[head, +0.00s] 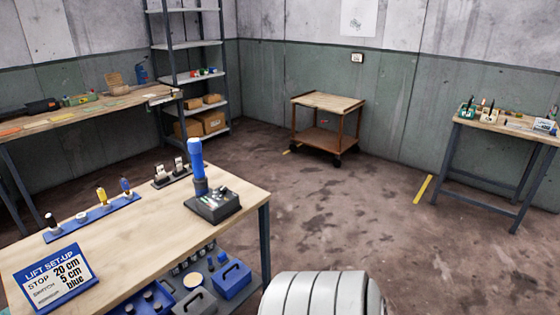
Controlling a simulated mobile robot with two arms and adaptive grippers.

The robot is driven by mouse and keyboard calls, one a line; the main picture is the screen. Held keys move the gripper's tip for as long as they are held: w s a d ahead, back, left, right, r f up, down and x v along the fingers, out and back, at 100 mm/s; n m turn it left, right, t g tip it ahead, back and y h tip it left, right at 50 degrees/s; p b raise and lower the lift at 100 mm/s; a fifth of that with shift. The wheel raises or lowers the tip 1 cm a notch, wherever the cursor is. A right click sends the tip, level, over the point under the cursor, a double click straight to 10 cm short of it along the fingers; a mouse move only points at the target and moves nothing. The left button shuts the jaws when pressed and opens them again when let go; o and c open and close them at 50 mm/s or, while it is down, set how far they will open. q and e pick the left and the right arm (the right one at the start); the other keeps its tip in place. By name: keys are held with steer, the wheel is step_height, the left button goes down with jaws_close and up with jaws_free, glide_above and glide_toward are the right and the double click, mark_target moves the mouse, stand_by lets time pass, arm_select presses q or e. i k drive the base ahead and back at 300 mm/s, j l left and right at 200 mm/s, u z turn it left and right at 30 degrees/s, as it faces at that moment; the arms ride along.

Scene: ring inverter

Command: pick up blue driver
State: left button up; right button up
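A blue strip rack (88,220) lies along the far left side of the near wooden table. It holds a small blue-handled tool (125,186), which looks like a blue driver, at its right end. A yellow-handled tool (101,194) and a dark-handled one with a light top (51,221) stand in the same rack. A taller blue cylinder (196,155) stands upright on a dark grey device (213,206) at the table's far right corner. Neither of my grippers is in view.
A sign reading "LIFT SET-UP" (57,278) stands on the near table (140,247). A dark holder (171,177) sits at its back edge. Bins fill the shelf below. A cart (328,103), a left bench (60,117) and a right table (510,130) stand apart. The middle floor is clear.

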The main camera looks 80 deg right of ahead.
mark_target(194, 145)
steer(key=z, duration=1.85)
steer(key=i+l, duration=0.3)
steer(key=i+l+z, duration=0.05)
steer(key=i, duration=0.05)
